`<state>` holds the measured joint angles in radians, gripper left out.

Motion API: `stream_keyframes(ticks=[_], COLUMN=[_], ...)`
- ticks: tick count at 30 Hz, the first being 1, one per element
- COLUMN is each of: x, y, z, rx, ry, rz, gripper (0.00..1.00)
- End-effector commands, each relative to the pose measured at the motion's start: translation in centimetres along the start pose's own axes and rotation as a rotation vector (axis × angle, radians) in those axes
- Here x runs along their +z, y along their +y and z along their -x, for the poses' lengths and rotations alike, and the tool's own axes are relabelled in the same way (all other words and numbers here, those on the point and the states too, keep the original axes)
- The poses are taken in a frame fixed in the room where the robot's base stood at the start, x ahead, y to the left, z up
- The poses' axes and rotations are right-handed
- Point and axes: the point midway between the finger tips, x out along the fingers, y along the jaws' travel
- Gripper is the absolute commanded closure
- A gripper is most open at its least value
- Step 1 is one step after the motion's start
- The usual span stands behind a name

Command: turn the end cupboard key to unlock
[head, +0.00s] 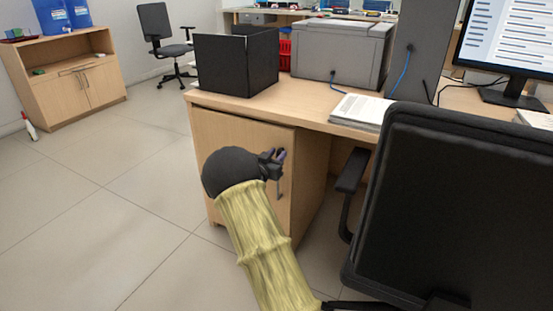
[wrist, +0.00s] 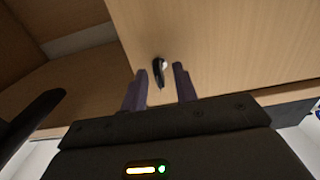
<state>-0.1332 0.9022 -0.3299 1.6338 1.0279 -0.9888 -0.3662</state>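The end cupboard door (head: 225,143) is the light wood panel at the left end of the desk, and it looks closed. In the wrist view, the key (wrist: 158,72) with a dark bow sits in a round metal lock on the wood door (wrist: 220,45). My gripper (head: 281,157) is in front of the door near its right edge. In the wrist view my gripper (wrist: 160,80) is open, its two fingers on either side of the key with gaps showing. The key is hidden or too small to make out in the head view.
A black office chair (head: 455,200) stands close at the right, its armrest near the desk. A black box (head: 236,62), a grey printer (head: 341,52) and papers (head: 361,111) are on the desk.

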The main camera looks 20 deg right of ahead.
Motion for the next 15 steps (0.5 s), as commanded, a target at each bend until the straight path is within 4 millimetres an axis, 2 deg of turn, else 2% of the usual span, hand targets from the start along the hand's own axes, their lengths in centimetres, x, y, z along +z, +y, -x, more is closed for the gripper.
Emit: stream_keyframes(ticks=[8,9,13,15], x=[-0.04,-0.04,-0.03,-0.03], y=[0.14,0.16,0.14,0.13], z=[-0.38,-0.38,-0.36,-0.35], rx=[0.002,0.002,0.002,0.002], ry=[0.0,0.0,0.0,0.0], rz=[0.001,0.001,0.001,0.0], gripper=[0.71,0.73,0.98,1.0])
